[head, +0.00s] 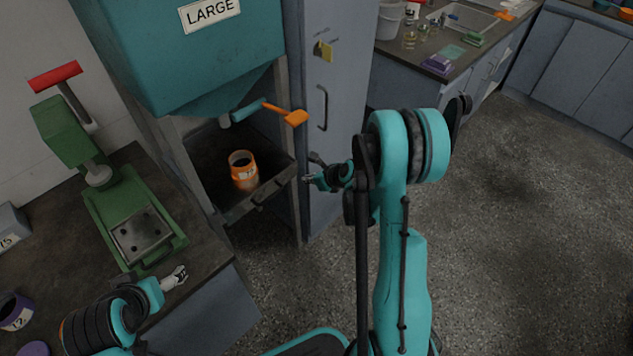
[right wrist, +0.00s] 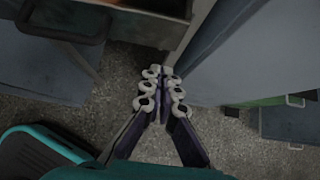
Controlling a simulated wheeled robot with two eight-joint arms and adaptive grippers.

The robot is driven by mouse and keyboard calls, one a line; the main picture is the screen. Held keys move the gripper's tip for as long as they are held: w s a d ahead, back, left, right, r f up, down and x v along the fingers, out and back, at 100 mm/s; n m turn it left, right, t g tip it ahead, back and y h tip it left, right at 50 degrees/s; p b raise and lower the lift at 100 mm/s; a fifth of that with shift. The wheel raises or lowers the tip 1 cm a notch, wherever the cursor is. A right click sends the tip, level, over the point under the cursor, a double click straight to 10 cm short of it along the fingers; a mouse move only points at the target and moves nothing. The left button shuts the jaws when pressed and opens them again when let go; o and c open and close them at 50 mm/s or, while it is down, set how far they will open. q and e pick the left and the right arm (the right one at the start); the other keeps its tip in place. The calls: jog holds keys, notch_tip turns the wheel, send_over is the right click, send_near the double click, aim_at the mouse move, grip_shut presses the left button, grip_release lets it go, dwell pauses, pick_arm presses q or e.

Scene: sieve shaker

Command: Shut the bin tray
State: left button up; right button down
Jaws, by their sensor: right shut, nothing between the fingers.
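The bin tray (head: 232,210) is a dark, open-topped tray under the teal bin marked LARGE (head: 190,60). It stands out toward me, with a handle (head: 258,207) on its front. An orange jar (head: 244,172) stands inside it. My right gripper (head: 308,179) is just right of the tray's front corner, apart from the handle. In the right wrist view its fingers (right wrist: 162,85) are together and empty, with bare floor beyond them. My left gripper (head: 182,274) is low over the left bench's front edge, away from the tray; its fingers are too small to judge.
An orange-handled lever (head: 290,116) sticks out above the tray. A grey cabinet (head: 336,150) stands close on the right. A green press (head: 125,205) with a red handle is on the left bench. The floor (head: 510,220) at right is clear.

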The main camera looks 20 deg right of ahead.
aim_at(293, 165)
jog(key=w, duration=0.1)
jog(key=w+a, duration=0.1)
jog(key=w+b, duration=0.1)
jog(key=w, duration=0.1)
jog(key=shift+w+a+f, duration=0.1)
jog(key=shift+a+f, duration=0.15)
jog(key=shift+f, duration=0.05)
jog(key=w, duration=0.1)
jog(key=w+a, duration=0.1)
jog(key=w, duration=0.2)
jog(key=shift+a, duration=0.3)
jog(key=shift+w+r, duration=0.1)
jog(key=shift+r, duration=0.05)
jog(key=shift+d, duration=0.1)
